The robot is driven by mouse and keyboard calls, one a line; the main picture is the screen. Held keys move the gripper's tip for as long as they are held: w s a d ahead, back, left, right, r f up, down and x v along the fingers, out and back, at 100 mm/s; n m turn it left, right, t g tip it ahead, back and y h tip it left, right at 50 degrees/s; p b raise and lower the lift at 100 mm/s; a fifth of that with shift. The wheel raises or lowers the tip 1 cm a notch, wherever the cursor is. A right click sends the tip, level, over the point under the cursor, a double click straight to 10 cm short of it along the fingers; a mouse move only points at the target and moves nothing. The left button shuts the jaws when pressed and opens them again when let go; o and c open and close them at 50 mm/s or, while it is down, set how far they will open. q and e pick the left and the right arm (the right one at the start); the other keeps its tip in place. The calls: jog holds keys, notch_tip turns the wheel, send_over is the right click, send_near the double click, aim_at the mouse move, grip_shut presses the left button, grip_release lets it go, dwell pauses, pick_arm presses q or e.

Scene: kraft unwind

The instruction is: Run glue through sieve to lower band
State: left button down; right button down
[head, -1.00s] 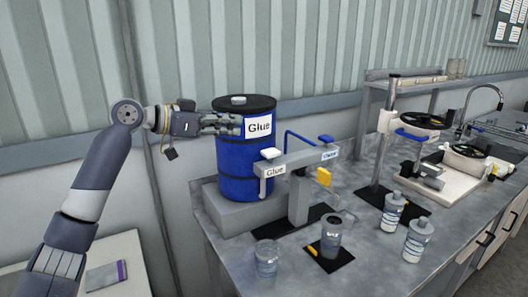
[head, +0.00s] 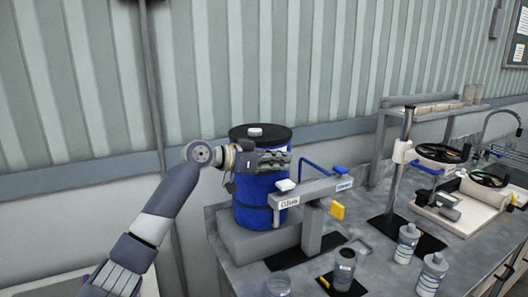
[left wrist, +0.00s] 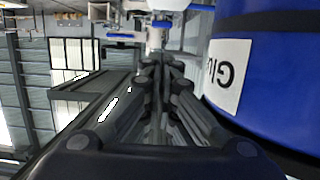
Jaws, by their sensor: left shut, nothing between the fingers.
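A blue glue drum (head: 262,207) with a black top stands on a grey block, left of the tap stand. In the left wrist view the drum (left wrist: 270,55) fills the right side, with its label (left wrist: 228,72). My left gripper (head: 288,160) is shut and empty in front of the drum's upper part, covering its label in the head view. Its closed fingers (left wrist: 158,65) show in the left wrist view. The tap stand's arm (head: 318,190) carries a "Glue" label and a blue label. I cannot identify a sieve or lower band for certain. My right gripper is not in view.
A clear beaker (head: 279,285) and a dark labelled jar (head: 344,268) stand before the tap stand. Two bottles (head: 406,243) (head: 432,273) stand farther right. A post stand (head: 405,140) carries a black round piece (head: 440,152). A shelf (head: 425,107) stands behind.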

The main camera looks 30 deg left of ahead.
aim_at(279, 185)
pick_arm(q)
notch_tip(279, 185, down, 3)
jog(key=shift+s+a+r+p, duration=0.1)
jog(key=shift+r+p, duration=0.1)
jog(key=shift+p, duration=0.15)
jog(key=shift+s+a+f, duration=0.1)
jog(key=shift+f, duration=0.55)
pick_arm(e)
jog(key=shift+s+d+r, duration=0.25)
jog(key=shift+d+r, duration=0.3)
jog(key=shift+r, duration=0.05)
